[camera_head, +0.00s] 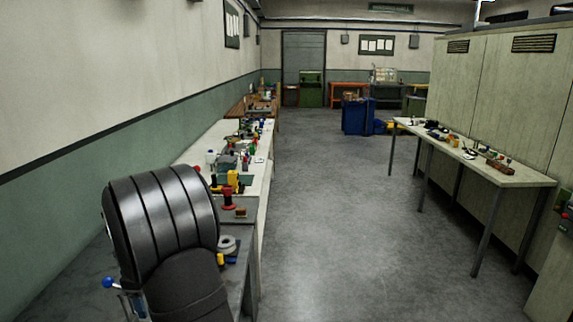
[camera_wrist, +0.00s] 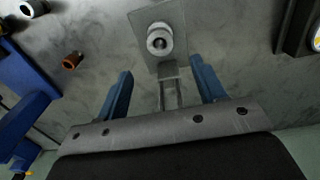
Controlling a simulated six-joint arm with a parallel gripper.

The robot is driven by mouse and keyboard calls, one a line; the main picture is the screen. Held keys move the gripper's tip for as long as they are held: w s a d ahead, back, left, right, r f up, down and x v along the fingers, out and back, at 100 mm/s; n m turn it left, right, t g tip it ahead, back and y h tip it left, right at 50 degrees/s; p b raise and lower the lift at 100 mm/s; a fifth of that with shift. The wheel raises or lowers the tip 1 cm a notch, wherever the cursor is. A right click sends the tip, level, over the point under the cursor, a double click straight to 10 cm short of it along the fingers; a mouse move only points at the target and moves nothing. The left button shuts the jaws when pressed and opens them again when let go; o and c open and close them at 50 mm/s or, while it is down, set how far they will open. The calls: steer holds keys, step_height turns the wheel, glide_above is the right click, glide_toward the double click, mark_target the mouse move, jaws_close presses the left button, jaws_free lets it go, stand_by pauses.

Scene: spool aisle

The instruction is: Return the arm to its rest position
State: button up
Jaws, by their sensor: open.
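My gripper (camera_wrist: 160,66) shows in the wrist view with its two blue fingers spread apart and nothing held between them. A grey metal plate (camera_wrist: 141,20) with a round, hollow fitting (camera_wrist: 160,40) lies beyond the fingertips, over a grey surface. I cannot tell how far it is from the fingers. In the head view my dark, ribbed arm fills the lower left above the near bench (camera_head: 75,262). My gripper is not visible there.
A long bench crowded with small items, including a red spool (camera_head: 227,197) and a grey ring (camera_head: 227,244), runs along the left wall. A narrow table (camera_head: 520,178) stands at right. The aisle floor (camera_head: 340,230) is clear. A blue bin (camera_head: 355,116) stands farther back.

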step_height(320, 180, up, 9)
step_height(320, 180, down, 17)
steer(key=shift+f, duration=0.2)
step_height(320, 180, up, 8)
steer(key=shift+f, duration=0.25)
steer(key=s+d, duration=0.3)
steer(key=d, duration=0.7)
steer(key=s+d+r, duration=0.1)
steer(key=s+d, duration=0.2)
steer(key=d, duration=0.7)
steer(key=shift+s+d+r, duration=0.15)
steer(key=shift+d+r, duration=0.1)
steer(key=shift+d, duration=0.1)
